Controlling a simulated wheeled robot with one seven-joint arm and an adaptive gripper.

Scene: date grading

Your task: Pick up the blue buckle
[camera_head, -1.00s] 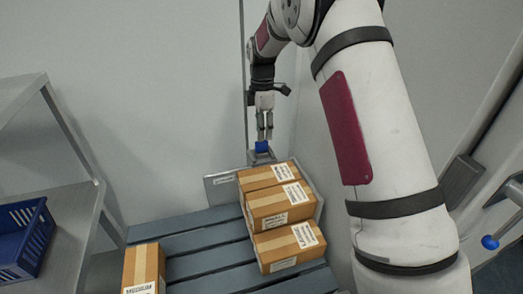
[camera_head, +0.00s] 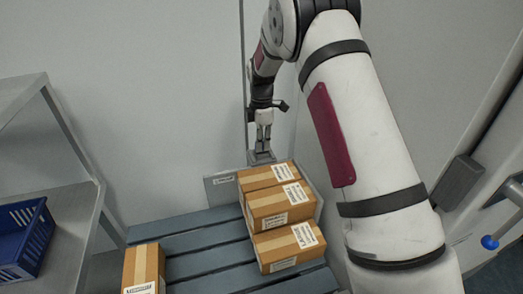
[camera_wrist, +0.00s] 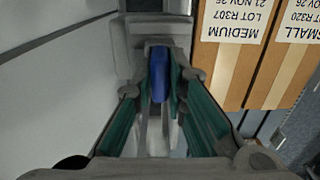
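The blue buckle (camera_wrist: 159,77) shows in the wrist view as an upright blue strip between the fingertips of my gripper (camera_wrist: 161,88). The green finger pads are close on both sides of it. I cannot tell whether they touch it. In the head view my gripper (camera_head: 263,143) points down behind the stacked boxes, its fingertips at a small grey holder (camera_head: 262,157). The buckle is hidden there by the fingers. It appears to be still at the holder, and no lift shows.
Several cardboard boxes (camera_head: 281,208) are stacked right in front of the holder on a grey slatted surface (camera_head: 205,242). Another box (camera_head: 143,268) sits front left. A shelf (camera_head: 72,225) with a blue crate (camera_head: 25,235) stands at left. Walls are close behind.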

